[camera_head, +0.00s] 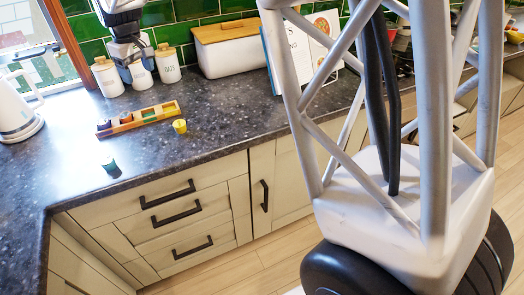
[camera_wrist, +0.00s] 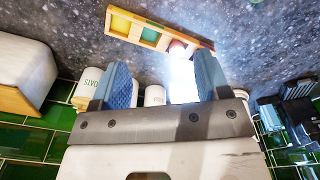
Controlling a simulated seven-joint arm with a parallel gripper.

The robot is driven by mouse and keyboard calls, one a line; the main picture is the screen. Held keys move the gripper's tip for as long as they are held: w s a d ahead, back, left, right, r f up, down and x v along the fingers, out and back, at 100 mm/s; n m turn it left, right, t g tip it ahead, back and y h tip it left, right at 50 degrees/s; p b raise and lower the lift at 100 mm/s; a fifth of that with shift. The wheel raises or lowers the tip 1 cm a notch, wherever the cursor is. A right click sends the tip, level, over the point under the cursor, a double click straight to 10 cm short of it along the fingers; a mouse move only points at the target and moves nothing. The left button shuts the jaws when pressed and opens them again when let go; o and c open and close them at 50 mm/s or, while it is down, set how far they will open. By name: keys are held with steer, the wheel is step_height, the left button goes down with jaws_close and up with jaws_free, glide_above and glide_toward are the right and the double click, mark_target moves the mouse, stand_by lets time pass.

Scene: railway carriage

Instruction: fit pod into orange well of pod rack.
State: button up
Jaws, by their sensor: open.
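The pod rack (camera_head: 157,120) is a long wooden block with several coloured wells, lying on the dark worktop. Its right end well looks yellow, the one beside it green, and the left end is blue-purple. A small yellow pod (camera_head: 180,126) stands on the worktop just right of the rack. A green-teal pod (camera_head: 109,164) stands nearer the front edge. My gripper (camera_head: 127,60) is open and empty, above and behind the rack near the canisters. In the wrist view the rack (camera_wrist: 205,46) lies beyond the open fingers; glare hides part of it, and I cannot clearly pick out the orange well.
White canisters (camera_head: 106,77) stand behind the rack, close to my gripper. A white bin with a wooden lid (camera_head: 225,54) is to their right. A white kettle (camera_head: 14,115) is at the left. The worktop right of the yellow pod is clear.

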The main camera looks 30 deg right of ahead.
steer(key=s+d+r+m+t, duration=0.15)
steer(key=s+d, duration=0.35)
steer(key=s, duration=0.6)
steer(key=s+d+m, duration=0.2)
steer(key=s+d, duration=0.3)
steer(key=s, duration=0.5)
steer(key=s+d+r+m, duration=0.15)
steer(key=s+d, duration=0.35)
steer(key=s, duration=0.6)
steer(key=s+d+f+m, duration=0.2)
steer(key=s+f, duration=0.2)
steer(key=s, duration=0.7)
steer(key=shift+d+f, duration=0.35)
steer(key=shift+d, duration=0.05)
